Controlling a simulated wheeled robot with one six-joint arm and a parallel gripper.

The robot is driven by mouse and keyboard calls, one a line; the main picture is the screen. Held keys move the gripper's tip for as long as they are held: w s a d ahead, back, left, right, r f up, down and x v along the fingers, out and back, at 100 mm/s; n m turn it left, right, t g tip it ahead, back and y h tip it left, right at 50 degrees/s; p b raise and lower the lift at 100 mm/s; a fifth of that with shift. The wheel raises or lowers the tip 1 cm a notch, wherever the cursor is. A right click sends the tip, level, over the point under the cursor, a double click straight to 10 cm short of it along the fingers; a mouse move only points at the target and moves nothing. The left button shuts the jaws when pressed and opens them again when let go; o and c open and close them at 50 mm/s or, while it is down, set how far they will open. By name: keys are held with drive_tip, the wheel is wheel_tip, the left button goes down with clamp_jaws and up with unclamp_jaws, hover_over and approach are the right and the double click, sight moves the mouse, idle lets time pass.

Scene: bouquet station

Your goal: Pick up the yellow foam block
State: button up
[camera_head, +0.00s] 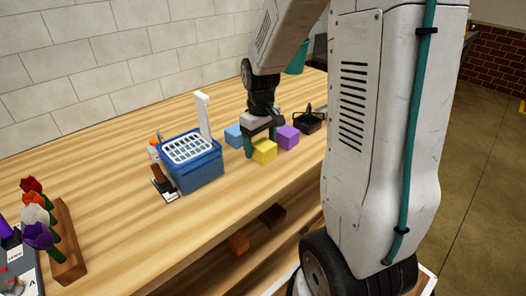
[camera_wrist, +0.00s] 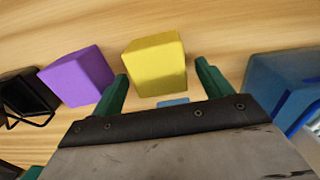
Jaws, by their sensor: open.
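The yellow foam block (camera_head: 264,152) sits on the wooden table in the head view. In the wrist view the yellow block (camera_wrist: 157,62) lies just ahead of and between my two green fingertips. My gripper (camera_head: 260,142) points down at the block, its fingers apart; it also shows in the wrist view (camera_wrist: 162,70), open and empty. A gap shows on either side of the block in the wrist view. I cannot tell how far above the table the fingertips are.
A purple block (camera_head: 288,136) is close on the right and a blue block (camera_head: 234,136) close on the left. A black basket (camera_head: 309,122) stands beyond the purple block. A blue crate with a white grid top (camera_head: 192,164) stands left. The table in front is clear.

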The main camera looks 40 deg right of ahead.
drive_tip(key=shift+f, duration=0.55)
drive_tip(key=c, duration=1)
drive_tip(key=shift+c, duration=0.2)
drive_tip(key=shift+r, duration=0.15)
